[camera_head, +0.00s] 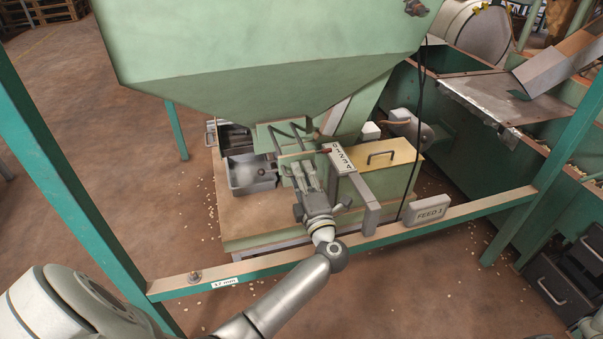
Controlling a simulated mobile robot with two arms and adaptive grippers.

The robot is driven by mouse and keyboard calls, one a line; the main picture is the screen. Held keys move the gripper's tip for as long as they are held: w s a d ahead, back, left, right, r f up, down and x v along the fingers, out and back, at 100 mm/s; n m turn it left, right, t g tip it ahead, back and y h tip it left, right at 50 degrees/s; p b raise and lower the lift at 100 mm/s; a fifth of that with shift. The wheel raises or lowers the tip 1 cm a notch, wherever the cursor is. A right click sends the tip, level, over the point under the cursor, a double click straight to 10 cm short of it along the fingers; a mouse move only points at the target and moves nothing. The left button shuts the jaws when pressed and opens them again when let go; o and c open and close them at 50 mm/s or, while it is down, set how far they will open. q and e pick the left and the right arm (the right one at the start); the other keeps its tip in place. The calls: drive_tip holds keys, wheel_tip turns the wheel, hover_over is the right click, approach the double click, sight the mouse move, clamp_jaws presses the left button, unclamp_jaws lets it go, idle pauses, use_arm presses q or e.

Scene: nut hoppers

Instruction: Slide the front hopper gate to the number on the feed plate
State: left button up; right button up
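The green hopper (265,45) fills the upper middle. Under its mouth is the gate assembly (270,134), with thin bars and a small red piece (327,150) beside a white lettered plate (343,160). My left gripper (304,164) reaches up to the assembly from the front; its two fingers are close to the bars, and whether they grip anything is unclear. The gate's exact position is too small to read. A white label on the front beam appears to read "17 mm" (225,283). A grey plate reads "FEED 1" (430,211). My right gripper is not in view.
A green frame beam (480,207) crosses the front, with posts at left (60,170) and right (555,150). Below the hopper are a metal bin (250,175) and a yellow-topped box (385,158). A black cable (415,150) hangs to the right of my gripper.

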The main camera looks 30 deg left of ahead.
use_arm(q)
drive_tip(key=v, duration=1.1)
drive_tip(key=shift+d, duration=0.15)
